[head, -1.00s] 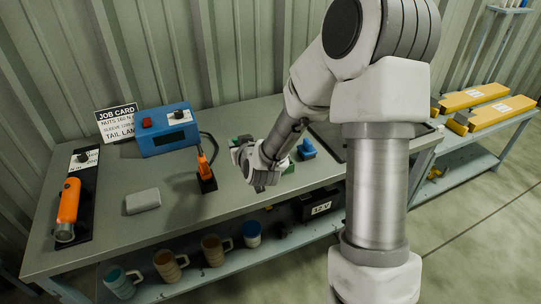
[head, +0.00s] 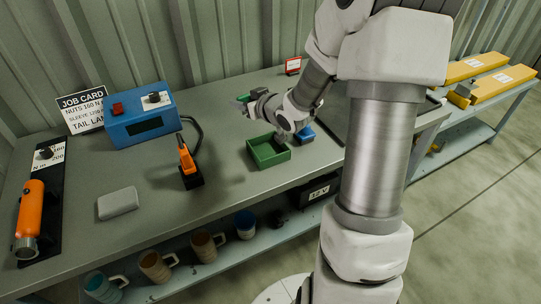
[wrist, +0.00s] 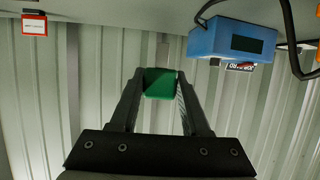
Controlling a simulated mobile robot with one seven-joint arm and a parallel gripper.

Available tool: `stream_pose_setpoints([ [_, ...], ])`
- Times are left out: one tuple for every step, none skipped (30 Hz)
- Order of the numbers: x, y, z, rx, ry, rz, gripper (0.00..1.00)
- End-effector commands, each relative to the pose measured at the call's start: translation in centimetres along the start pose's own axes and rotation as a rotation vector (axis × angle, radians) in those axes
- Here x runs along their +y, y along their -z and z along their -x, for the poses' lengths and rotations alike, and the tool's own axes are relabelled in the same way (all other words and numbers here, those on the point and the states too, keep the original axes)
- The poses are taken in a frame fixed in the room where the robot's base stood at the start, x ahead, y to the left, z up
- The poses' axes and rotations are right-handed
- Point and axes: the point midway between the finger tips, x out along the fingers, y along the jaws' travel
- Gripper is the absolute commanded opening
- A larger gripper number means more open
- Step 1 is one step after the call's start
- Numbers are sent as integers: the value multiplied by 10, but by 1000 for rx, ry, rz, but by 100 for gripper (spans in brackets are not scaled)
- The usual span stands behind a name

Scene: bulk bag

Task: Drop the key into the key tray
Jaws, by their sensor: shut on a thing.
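My gripper (head: 244,99) is above the bench, behind and to the left of a green open tray, its fingers pointing toward the back wall. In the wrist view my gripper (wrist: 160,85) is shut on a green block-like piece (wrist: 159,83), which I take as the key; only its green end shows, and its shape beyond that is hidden. The green open tray (head: 268,151), which I take as the key tray, stands on the bench just in front of my wrist. Its visible inside looks empty.
A blue item (head: 304,134) stands right of the tray.

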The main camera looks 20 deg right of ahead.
Motion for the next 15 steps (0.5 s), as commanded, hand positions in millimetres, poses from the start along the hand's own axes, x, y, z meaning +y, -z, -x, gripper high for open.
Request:
stream_pose_setpoints([
  [10, -11, 4, -1, 14, 9, 0],
  [14, -16, 7, 0, 27, 14, 0],
  [18, -22, 11, -1, 44, 20, 0],
  [22, -26, 14, -1, 57, 25, 0],
  [25, -32, 18, -1, 70, 30, 0],
  [30, -39, 23, -2, 86, 37, 0],
  [32, -44, 26, -1, 99, 40, 0],
  [36, -50, 30, -2, 109, 45, 0],
  [38, -56, 35, -1, 123, 50, 0],
  [40, -60, 38, -1, 132, 53, 0],
  [42, -64, 41, -1, 141, 56, 0],
  [44, -68, 45, -1, 150, 60, 0],
  [45, -71, 47, 0, 156, 62, 0],
  [46, -73, 49, -1, 160, 65, 0],
  [46, -75, 51, 0, 164, 67, 0],
])
